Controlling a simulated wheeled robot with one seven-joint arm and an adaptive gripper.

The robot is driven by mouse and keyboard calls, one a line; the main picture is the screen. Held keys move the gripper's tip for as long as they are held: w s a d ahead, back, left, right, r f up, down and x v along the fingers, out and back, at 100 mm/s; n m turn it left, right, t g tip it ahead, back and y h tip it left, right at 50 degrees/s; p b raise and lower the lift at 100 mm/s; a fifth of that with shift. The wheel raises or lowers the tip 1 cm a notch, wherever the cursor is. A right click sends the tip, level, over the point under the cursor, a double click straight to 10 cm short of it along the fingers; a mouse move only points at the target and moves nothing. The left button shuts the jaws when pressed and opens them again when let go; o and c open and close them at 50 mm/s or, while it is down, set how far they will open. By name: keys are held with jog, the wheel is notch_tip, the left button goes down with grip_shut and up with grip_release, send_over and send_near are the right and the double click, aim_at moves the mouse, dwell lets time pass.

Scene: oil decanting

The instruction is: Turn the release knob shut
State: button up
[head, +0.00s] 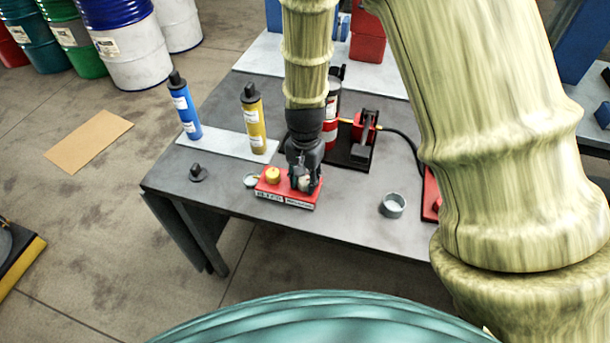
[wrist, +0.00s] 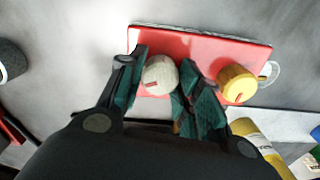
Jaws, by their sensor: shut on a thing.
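The release knob (wrist: 160,76) is a pale round knob with a small red mark, on a red box (wrist: 200,50). In the head view the red box (head: 285,202) sits near the table's front edge, with white labels on its front face. My gripper (wrist: 163,82) points down over the box and is shut on the pale knob, one finger on each side. In the head view my gripper (head: 304,182) hides much of the knob. A yellow knob (wrist: 237,83) stands on the same box beside it and is also seen in the head view (head: 272,174).
A blue bottle (head: 184,108) and a yellow bottle (head: 254,120) stand on a pale mat to the left. A black cap (head: 197,173) lies on the grey table. A grey cup (head: 393,205) stands to the right. A red pump unit (head: 379,130) with a hose is behind.

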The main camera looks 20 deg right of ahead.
aim_at(305, 180)
jog(key=n+p, duration=0.1)
jog(key=n, duration=0.5)
jog(key=shift+r, duration=0.1)
jog(key=n+p, duration=0.1)
jog(key=n, duration=0.6)
jog(key=shift+w+p, duration=0.1)
jog(key=shift+p, duration=0.2)
dwell(0.3)
jog(key=o, duration=1)
jog(key=shift+o, duration=0.2)
notch_tip(305, 180, up, 12)
dwell(0.4)
